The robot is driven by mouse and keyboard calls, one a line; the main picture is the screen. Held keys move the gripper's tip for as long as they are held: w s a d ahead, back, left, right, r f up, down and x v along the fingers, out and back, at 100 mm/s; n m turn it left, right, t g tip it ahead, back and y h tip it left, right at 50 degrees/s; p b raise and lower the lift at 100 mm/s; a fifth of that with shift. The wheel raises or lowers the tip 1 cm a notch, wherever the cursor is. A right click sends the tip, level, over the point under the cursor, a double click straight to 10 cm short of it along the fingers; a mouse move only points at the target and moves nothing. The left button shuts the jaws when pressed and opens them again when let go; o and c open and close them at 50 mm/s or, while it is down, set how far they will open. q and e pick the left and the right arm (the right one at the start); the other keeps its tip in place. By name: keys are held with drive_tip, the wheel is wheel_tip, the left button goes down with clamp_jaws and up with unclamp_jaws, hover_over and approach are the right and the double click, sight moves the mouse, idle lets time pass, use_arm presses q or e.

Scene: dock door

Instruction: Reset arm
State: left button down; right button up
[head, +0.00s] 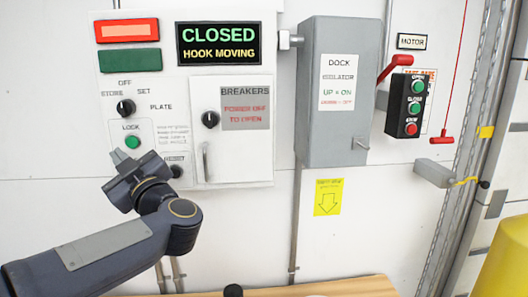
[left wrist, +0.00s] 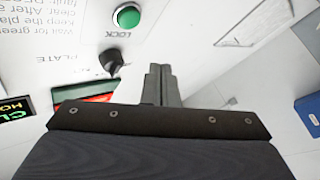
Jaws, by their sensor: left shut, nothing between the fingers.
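There the green LOCK button (left wrist: 126,17) and the black selector knob (left wrist: 110,62) lie beyond and left of the fingertips. The RESET knob (head: 176,171) is right of the gripper, partly behind my wrist. The display (head: 219,43) reads CLOSED, HOOK MOVING. I cannot tell whether the fingers touch the panel.
The breaker door (head: 231,150) is shut. To its right are the grey dock isolator (head: 337,90) with its red lever (head: 397,66) raised, the black motor button box (head: 407,105), and a red pull cord (head: 456,70). A wooden surface (head: 345,287) runs along the bottom.

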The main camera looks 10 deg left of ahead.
use_arm(q)
drive_tip(key=s+d+f+m+t+h, duration=0.1)
drive_tip(key=d+f+m+t+h, duration=0.65)
drive_tip(key=d+m+h, duration=0.8)
drive_tip(key=s+d+f+g+h, duration=0.2)
drive_tip(key=s+f+g+h, duration=0.5)
drive_tip(key=s+f, duration=1.4)
wheel_tip(320, 180, down, 3)
drive_tip(key=g, duration=0.5)
drive_tip(key=shift+s+f+g, duration=0.2)
drive_tip(key=shift+s+g, duration=0.1)
drive_tip(key=shift+g, duration=0.05)
drive_tip(key=shift+m, duration=0.25)
